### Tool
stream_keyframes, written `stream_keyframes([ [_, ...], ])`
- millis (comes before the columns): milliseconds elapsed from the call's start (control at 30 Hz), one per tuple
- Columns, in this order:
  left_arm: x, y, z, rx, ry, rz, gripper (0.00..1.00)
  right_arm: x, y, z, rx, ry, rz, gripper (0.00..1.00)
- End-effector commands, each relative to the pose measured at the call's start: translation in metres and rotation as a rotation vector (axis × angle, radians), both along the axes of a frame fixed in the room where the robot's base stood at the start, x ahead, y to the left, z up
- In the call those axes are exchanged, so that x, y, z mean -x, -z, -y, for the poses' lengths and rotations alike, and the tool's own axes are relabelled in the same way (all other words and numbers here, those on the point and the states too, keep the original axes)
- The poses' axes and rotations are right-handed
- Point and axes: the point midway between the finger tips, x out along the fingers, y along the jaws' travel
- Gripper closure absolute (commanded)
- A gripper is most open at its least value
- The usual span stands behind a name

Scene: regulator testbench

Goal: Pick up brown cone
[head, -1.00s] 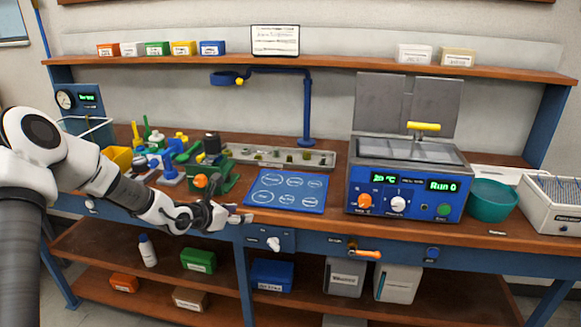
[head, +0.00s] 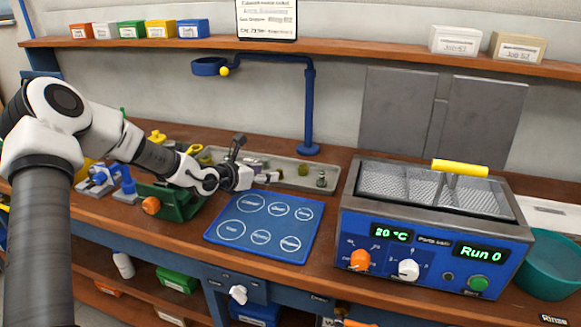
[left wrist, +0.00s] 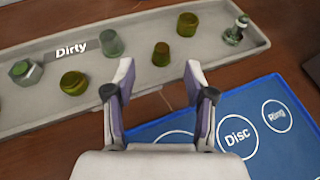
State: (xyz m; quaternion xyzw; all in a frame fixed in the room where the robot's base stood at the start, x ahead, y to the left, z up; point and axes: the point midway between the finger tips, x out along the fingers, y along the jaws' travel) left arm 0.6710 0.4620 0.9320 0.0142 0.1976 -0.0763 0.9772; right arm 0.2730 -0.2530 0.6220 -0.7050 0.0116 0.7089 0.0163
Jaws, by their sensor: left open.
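A long grey tray (left wrist: 213,42) marked "Dirty" holds several small olive-brown and green parts. In the left wrist view, a brownish tapered part (left wrist: 160,54) lies ahead, between the lines of my fingers. Another olive-brown part (left wrist: 187,24) is behind it to the right, and a flat olive round part (left wrist: 74,84) is to the left. I cannot tell for certain which is the brown cone. My left gripper (left wrist: 160,76) is open and empty, short of the tray's parts. In the head view the left gripper (head: 268,177) is at the tray's front edge. My right gripper is not in view.
A blue mat (head: 262,246) with labelled circles lies in front of the tray. A blue bath unit (head: 435,245) stands to the right, and a green fixture (head: 180,200) to the left. A blue stand (head: 309,100) rises behind the tray.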

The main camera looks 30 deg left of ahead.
Motion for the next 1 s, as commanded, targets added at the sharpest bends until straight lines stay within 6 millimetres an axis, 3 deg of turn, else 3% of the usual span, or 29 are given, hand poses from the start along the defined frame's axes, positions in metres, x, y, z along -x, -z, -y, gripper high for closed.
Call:
stream_keyframes([
  [467, -0.064, 0.028, 0.011, -0.005, 0.002, -0.002, 0.45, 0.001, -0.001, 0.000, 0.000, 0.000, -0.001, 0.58],
  [700, -0.068, 0.030, 0.012, -0.001, 0.001, 0.000, 0.45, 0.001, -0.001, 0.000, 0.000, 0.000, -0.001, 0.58],
  [767, -0.068, 0.029, 0.012, -0.001, 0.001, 0.000, 0.63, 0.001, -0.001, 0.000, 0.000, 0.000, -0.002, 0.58],
  [867, -0.068, 0.029, 0.011, -0.001, 0.001, 0.000, 0.98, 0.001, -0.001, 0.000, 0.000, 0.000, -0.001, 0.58],
  [1000, -0.068, 0.029, 0.011, -0.001, 0.001, -0.001, 1.00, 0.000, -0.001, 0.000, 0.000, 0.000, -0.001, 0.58],
])
